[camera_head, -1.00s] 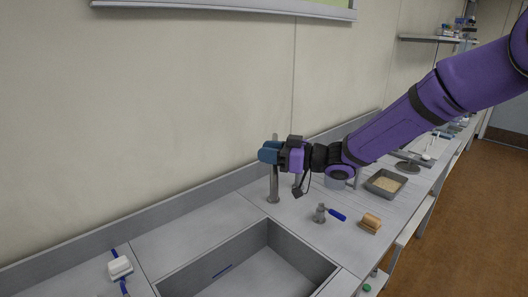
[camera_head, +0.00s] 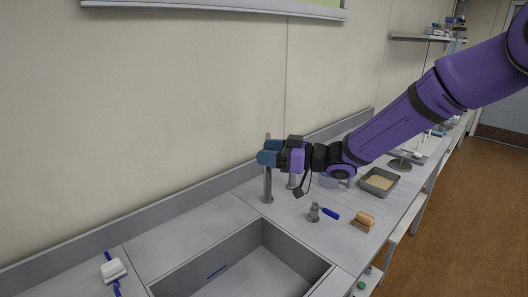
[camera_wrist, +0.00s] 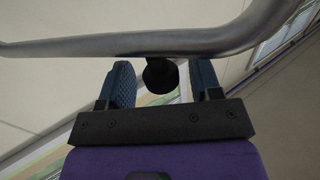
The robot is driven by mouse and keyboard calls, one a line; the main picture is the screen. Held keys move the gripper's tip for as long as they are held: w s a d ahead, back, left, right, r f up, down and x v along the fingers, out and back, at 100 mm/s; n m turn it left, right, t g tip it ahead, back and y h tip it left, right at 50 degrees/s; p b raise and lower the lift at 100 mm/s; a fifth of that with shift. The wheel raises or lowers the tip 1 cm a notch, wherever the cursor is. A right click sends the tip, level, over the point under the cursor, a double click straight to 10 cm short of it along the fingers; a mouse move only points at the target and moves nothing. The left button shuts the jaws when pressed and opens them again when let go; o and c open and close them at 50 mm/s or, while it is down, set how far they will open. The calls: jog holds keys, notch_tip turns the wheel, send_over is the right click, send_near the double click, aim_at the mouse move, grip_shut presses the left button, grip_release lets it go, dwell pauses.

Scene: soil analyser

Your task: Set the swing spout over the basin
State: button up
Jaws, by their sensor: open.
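The metal swing spout shows as a grey tube (camera_wrist: 130,45) across the top of the wrist view, bending upward at the right. A dark round knob (camera_wrist: 161,75) hangs below the tube, between my open blue fingers. In the head view an upright metal post (camera_head: 267,184) stands behind the basin (camera_head: 280,268). My gripper (camera_head: 268,152) is at the post's upper part and hides much of the spout there. My gripper is open around the knob; I cannot tell whether either finger touches it. The spout's outlet and its direction over the counter are not clear.
A grey fitting with a blue handle (camera_head: 330,213) and a tan-topped block (camera_head: 363,221) stand right of the basin. A tray of tan material (camera_head: 379,181) is farther back. A white item with blue ends (camera_head: 113,270) lies on the left. The wall rises close behind the post.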

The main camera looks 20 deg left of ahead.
jog(key=d, duration=0.9)
jog(key=shift+w+d, duration=0.15)
jog(key=shift+w, duration=0.15)
jog(key=w+d+r+m+t+h, duration=0.25)
jog(key=d+r+t+h, duration=0.2)
jog(key=d, duration=0.25)
jog(key=w+d+r+m+t+h, duration=0.2)
jog(key=d+r+m+t+h, duration=0.1)
jog(key=d+t, duration=0.3)
jog(key=s+d+r+m+t+h, duration=0.1)
jog(key=s+d+r+m+h, duration=0.15)
jog(key=d, duration=0.35)
jog(key=s+d+r+m+t+h, duration=0.1)
jog(key=s+d+r+m+h, duration=0.2)
jog(key=d, duration=0.4)
jog(key=s+d+m+g+h, duration=0.3)
jog(key=s+d+m+h, duration=0.25)
jog(key=s+d, duration=0.7)
jog(key=s+d+f+m+g, duration=0.1)
jog(key=s, duration=0.6)
jog(key=s+f+m+g, duration=0.1)
jog(key=s+g, duration=0.1)
jog(key=s, duration=0.6)
jog(key=shift+s+d+f, duration=0.2)
jog(key=shift+d+f, duration=0.05)
jog(key=shift+d, duration=0.15)
